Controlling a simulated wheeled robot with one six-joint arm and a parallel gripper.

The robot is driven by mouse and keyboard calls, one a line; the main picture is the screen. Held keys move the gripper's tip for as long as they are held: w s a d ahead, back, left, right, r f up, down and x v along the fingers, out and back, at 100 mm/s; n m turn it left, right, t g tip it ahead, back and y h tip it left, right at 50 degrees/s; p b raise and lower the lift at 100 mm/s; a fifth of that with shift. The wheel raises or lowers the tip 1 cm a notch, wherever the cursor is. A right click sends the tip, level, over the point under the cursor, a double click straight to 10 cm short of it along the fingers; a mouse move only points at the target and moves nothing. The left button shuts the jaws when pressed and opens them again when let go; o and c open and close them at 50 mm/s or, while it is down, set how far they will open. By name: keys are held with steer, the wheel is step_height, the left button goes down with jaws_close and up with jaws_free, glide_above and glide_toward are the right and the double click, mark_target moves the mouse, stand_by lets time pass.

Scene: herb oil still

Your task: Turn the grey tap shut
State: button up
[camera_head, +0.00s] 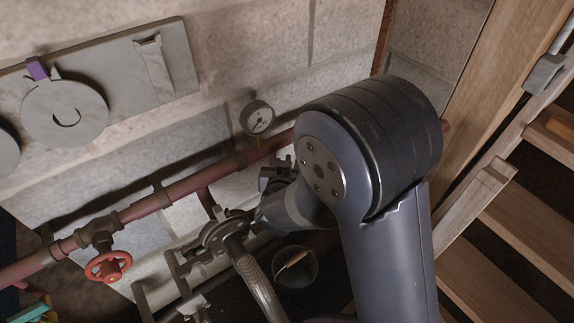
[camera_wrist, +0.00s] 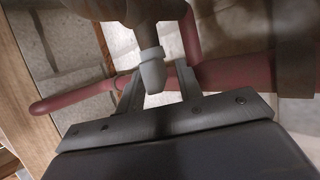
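In the wrist view a pale grey piece with a collar and rounded end, which looks like the grey tap's handle (camera_wrist: 153,72), points toward my gripper. My gripper (camera_wrist: 158,88) has one finger on each side of it, with a small gap showing at the right. The fingers look open around the handle, not closed on it; contact at the left finger is hard to judge. In the head view my dark arm covers much of the place, and I cannot make out the tap handle clearly there.
A red pipe (camera_head: 180,190) runs along the stone wall, with a red handwheel (camera_head: 108,266) at lower left and a gauge (camera_head: 258,117) above. A braided hose (camera_head: 257,285) hangs from a round metal fitting. A dark bucket (camera_head: 296,272) stands below. Wooden steps (camera_head: 530,225) are at right.

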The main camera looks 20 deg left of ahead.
steer(key=p+v, duration=0.2)
steer(key=v, duration=0.9)
steer(key=shift+w+a, duration=0.1)
